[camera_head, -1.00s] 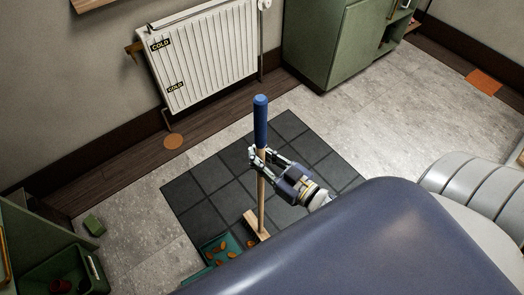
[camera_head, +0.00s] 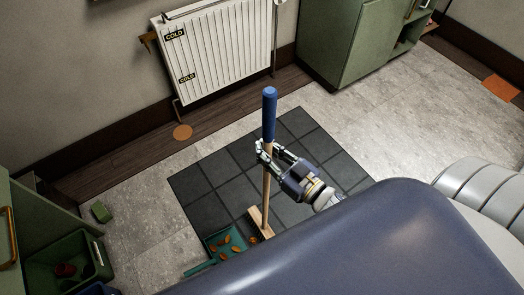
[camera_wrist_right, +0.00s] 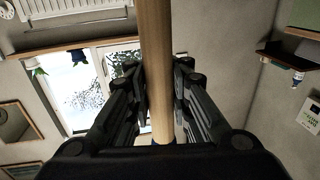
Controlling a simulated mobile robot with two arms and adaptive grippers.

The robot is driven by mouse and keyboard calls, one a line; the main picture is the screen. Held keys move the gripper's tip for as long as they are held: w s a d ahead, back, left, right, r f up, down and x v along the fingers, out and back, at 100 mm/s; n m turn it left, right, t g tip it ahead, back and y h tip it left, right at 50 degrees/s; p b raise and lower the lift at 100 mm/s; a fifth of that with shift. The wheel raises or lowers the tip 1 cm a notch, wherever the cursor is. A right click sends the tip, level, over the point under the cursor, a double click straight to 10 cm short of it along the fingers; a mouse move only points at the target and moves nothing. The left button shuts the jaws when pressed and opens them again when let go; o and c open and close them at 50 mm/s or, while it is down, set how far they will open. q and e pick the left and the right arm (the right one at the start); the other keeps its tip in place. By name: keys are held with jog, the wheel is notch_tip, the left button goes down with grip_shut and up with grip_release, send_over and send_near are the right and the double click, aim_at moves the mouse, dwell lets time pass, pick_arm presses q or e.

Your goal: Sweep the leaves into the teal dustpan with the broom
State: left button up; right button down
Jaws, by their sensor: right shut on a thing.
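The broom has a wooden handle with a blue grip end (camera_head: 269,115) and a wooden head (camera_head: 258,222) low on the dark tiles. My right gripper (camera_head: 265,151) is shut on the handle just below the blue part, and the broom stands nearly upright. In the right wrist view the wooden handle (camera_wrist_right: 155,70) runs between the two fingers. The teal dustpan (camera_head: 210,239) lies on the floor just left of the broom head. Several orange leaves (camera_head: 226,240) lie in it. My own body hides the floor below the broom head. My left gripper is out of view.
A dark tiled patch (camera_head: 215,175) lies on the grey floor. A white radiator (camera_head: 222,50) stands at the wall, with an orange disc (camera_head: 182,132) near it. A green cabinet (camera_head: 345,45) is at the back right.

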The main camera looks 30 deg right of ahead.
jog(key=a+r+p, duration=0.5)
jog(key=a+p, duration=0.1)
jog(key=shift+s+a, duration=0.25)
jog(key=shift+s, duration=0.05)
dwell(0.9)
dwell(1.0)
